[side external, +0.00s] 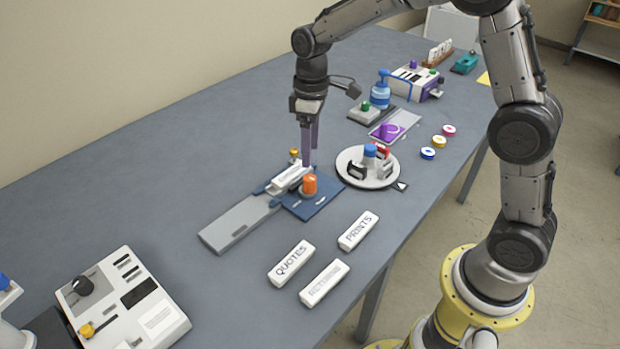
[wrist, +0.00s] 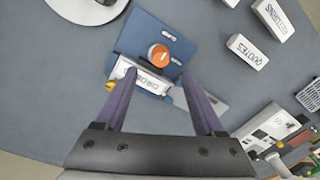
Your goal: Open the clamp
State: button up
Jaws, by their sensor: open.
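The clamp is a device on the table with a blue base plate (side external: 325,203), an orange knob (side external: 309,185) and a white lettered bar (side external: 288,179). A small yellow knob (side external: 294,154) stands at the bar's far end. A long grey plate (side external: 238,223) extends from it to the lower left. In the wrist view the white bar (wrist: 150,83) lies between my fingertips, with the orange knob (wrist: 159,55) just beyond. My gripper (side external: 308,163) is open, pointing down close to the bar; it also shows in the wrist view (wrist: 160,76). I cannot tell whether the fingers touch the bar.
A round white tray with stamps (side external: 347,159) stands right of the clamp. White labelled blocks QUOTES (side external: 291,263) and PRINTS (side external: 358,230) and another block (side external: 324,283) lie in front. A white control box (side external: 160,318) is at lower left. The table behind the clamp is clear.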

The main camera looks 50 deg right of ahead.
aim_at(310, 177)
jog(key=f, duration=0.9)
jog(key=shift+s+a+f, duration=0.1)
jog(key=shift+a, duration=0.1)
grip_shut()
